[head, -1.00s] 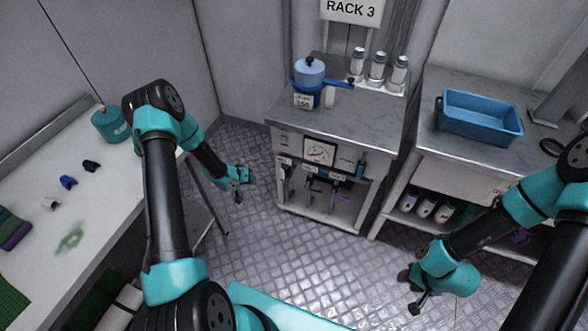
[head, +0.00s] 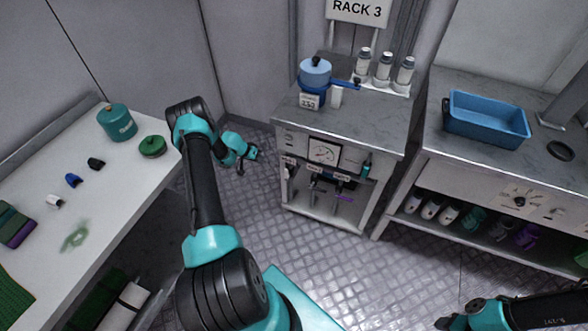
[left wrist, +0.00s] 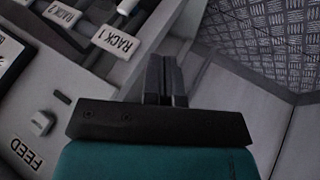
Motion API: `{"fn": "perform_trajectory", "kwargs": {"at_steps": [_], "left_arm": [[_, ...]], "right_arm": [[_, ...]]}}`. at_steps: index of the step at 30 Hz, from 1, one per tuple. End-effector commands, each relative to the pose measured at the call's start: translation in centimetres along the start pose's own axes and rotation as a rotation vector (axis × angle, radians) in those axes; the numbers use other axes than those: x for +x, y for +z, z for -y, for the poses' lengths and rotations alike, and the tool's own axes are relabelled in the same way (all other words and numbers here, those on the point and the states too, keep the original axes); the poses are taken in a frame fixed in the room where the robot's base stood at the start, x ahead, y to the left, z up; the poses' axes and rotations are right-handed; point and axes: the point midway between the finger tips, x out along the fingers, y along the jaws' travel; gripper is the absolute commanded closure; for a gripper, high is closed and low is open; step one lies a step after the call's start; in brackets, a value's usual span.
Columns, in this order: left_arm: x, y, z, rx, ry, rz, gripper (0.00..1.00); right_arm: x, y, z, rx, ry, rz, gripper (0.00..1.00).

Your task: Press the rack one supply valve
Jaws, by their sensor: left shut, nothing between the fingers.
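My left gripper (head: 250,157) is left of the grey cabinet (head: 350,118) under the RACK 3 sign, apart from its front. In the left wrist view its fingers (left wrist: 166,78) are shut together with nothing between them. A RACK 1 label (left wrist: 117,42) lies just left of the fingertips, with a pale rod-like part (left wrist: 127,6) above it. I cannot tell for certain whether this part is the rack one valve. A RACK 2 label (left wrist: 62,13) is farther left. My right gripper (head: 446,323) is at the bottom edge of the head view, too small to read its jaws.
A blue pot (head: 315,75) and several bottles stand on top. A white table (head: 110,185) is at left. A bench with a blue bin (head: 487,125) is at right. Patterned floor lies between.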

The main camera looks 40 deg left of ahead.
Motion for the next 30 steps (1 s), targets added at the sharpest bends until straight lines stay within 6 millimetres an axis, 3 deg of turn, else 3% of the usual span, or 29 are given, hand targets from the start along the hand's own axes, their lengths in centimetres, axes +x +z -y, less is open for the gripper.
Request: {"fn": "perform_trajectory", "kwargs": {"at_steps": [4,17,30], "left_arm": [[-0.5,0.5,0.9,0.002,-0.009,0.008,1.0],[0.1,0.5,0.8,0.002,-0.007,0.009,1.0],[5.7,0.5,0.8,0.002,-0.007,0.009,1.0]], "right_arm": [[0.0,0.0,0.0,-0.001,0.0,0.0,0.57],[0.0,0.0,0.0,0.0,0.0,0.0,0.57],[0.0,0.0,0.0,0.0,0.0,0.0,0.57]]}}
